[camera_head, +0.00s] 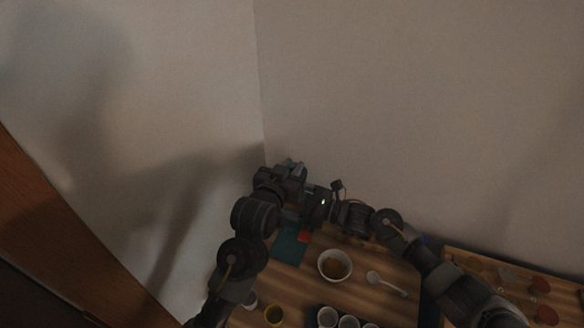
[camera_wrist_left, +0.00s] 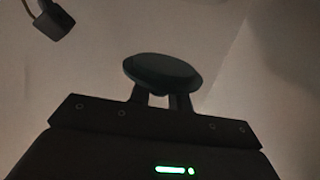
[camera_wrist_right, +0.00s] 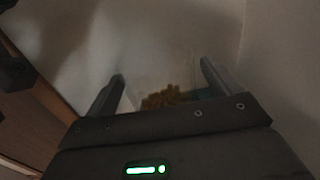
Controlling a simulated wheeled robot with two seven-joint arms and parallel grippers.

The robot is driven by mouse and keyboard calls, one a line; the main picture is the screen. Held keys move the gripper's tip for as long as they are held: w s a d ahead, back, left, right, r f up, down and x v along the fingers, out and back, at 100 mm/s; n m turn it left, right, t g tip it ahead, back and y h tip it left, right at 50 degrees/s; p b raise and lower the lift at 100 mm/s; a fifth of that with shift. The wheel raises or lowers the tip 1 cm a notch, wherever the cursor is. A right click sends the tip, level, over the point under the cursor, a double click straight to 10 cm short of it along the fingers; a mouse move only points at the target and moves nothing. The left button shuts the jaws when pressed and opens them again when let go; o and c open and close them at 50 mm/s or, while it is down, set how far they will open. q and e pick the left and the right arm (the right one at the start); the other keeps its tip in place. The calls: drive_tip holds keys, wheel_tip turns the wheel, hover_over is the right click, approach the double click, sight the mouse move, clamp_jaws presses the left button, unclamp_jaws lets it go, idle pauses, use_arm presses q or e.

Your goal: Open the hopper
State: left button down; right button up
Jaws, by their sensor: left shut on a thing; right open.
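My left gripper (camera_head: 294,170) is at the back of the table by the wall corner. In the left wrist view its fingers (camera_wrist_left: 162,100) are shut on a dark round disc (camera_wrist_left: 163,72), which looks like a lid. My right gripper (camera_head: 312,203) is close beside it in the head view. In the right wrist view its fingers (camera_wrist_right: 162,82) are apart. Between and beyond them are yellow-brown pieces (camera_wrist_right: 165,97), seemingly inside a clear container that may be the hopper. Its outline is too dim to make out. In the head view the grippers and arms hide the hopper.
A second wooden surface (camera_head: 500,282) is at right. Walls stand close behind.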

use_arm(q)
drive_tip(key=shift+f, duration=0.1)
use_arm(e)
drive_tip(key=shift+d, duration=0.1)
use_arm(q)
drive_tip(key=shift+f+b, duration=0.25)
drive_tip(key=shift+b, duration=0.1)
use_arm(e)
drive_tip(key=shift+s+d+f, duration=0.15)
drive_tip(key=shift+d, duration=0.2)
use_arm(q)
drive_tip(key=shift+f+b, duration=2.35)
drive_tip(key=shift+f, duration=0.05)
use_arm(e)
drive_tip(key=v, duration=1.1)
drive_tip(key=shift+s, duration=0.15)
